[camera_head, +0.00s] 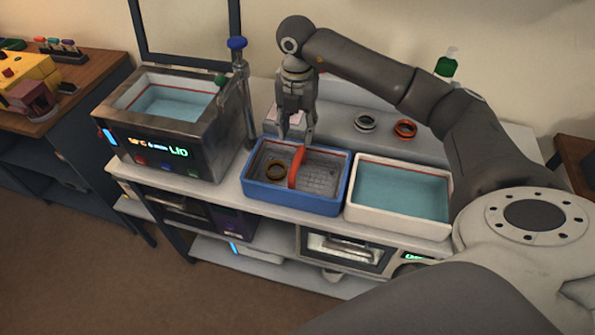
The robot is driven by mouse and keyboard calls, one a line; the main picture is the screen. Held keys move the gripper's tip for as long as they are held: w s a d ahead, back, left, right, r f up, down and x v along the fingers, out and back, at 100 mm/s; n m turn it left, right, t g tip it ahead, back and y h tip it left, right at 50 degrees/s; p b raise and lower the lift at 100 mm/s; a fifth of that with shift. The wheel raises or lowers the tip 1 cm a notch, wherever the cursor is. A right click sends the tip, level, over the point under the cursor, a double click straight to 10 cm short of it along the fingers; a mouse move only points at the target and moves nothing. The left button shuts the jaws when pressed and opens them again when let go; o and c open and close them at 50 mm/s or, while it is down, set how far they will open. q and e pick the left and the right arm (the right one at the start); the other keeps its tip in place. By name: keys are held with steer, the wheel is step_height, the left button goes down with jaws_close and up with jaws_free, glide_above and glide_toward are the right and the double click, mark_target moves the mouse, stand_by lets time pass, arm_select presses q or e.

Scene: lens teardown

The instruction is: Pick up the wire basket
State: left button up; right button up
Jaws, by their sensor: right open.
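The wire basket (318,180) is a grey mesh basket with an upright orange-red handle (297,167). It sits inside the blue tray (290,200) in the middle of the bench. A dark brass-coloured ring (276,171) lies in its left part. My right gripper (296,138) points down just above and behind the handle, open and with nothing between its fingers. Whether a fingertip touches the handle I cannot tell. My left gripper is not in view.
An ultrasonic bath (155,150) with a lit display stands left of the tray, with a blue-topped tap (238,44) beside it. A white tray of bluish liquid (400,195) stands at the right. Two rings, grey (365,122) and orange (405,128), lie behind it.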

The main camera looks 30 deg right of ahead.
steer(key=p, duration=0.1)
glide_above(297, 158)
step_height(297, 158, down, 5)
steer(key=shift+f, duration=0.15)
steer(key=shift+f+p, duration=0.35)
steer(key=shift+p, duration=0.05)
step_height(297, 158, down, 4)
steer(key=shift+r+p, duration=0.15)
steer(key=shift+p, duration=0.6)
steer(key=shift+d+f, duration=0.1)
steer(key=shift+f, duration=0.35)
jaws_close()
steer(key=shift+r, duration=0.1)
